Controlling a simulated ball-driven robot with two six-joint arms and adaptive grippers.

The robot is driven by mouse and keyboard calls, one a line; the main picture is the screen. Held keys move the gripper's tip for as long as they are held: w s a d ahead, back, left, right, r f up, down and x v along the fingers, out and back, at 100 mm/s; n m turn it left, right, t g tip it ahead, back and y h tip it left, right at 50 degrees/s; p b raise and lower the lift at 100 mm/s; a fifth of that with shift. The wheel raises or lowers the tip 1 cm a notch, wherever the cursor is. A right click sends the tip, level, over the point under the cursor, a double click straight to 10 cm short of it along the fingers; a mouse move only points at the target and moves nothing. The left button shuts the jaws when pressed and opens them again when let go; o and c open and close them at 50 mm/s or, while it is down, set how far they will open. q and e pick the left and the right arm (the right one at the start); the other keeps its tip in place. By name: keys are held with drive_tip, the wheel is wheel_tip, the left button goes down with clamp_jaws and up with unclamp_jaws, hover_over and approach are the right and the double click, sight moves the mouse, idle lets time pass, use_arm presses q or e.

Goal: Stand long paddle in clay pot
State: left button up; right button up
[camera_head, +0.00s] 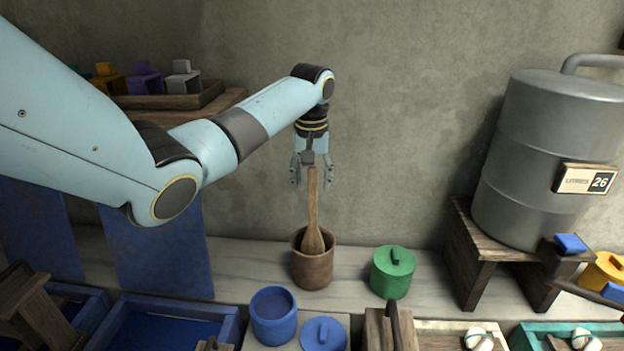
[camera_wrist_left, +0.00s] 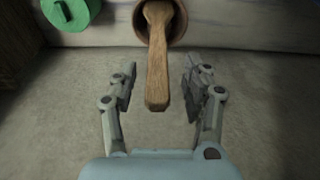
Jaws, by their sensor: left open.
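The long wooden paddle (camera_head: 313,212) stands nearly upright in the brown clay pot (camera_head: 312,270), its broad end down inside the pot and its handle rising out. The pot stands on the pale ledge by the wall. My left gripper (camera_head: 312,178) is open above the pot, its fingers apart on both sides of the handle's top. In the left wrist view the paddle (camera_wrist_left: 158,65) runs between the open fingers (camera_wrist_left: 160,85), with a visible gap on each side. The pot's rim (camera_wrist_left: 180,25) shows at the top there. The paddle's lowest end is hidden in the pot.
A green lidded pot (camera_head: 393,273) stands to the right of the clay pot. An open blue pot (camera_head: 273,316) and a blue lid (camera_head: 323,334) are in front. A large grey drum (camera_head: 540,155) sits on a wooden stand at right. Blue trays (camera_head: 165,325) fill the front left.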

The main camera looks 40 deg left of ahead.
use_arm(q)
wheel_tip(320, 180, up, 12)
drive_tip(key=s+d, duration=0.1)
drive_tip(key=shift+f, duration=0.15)
idle(0.3)
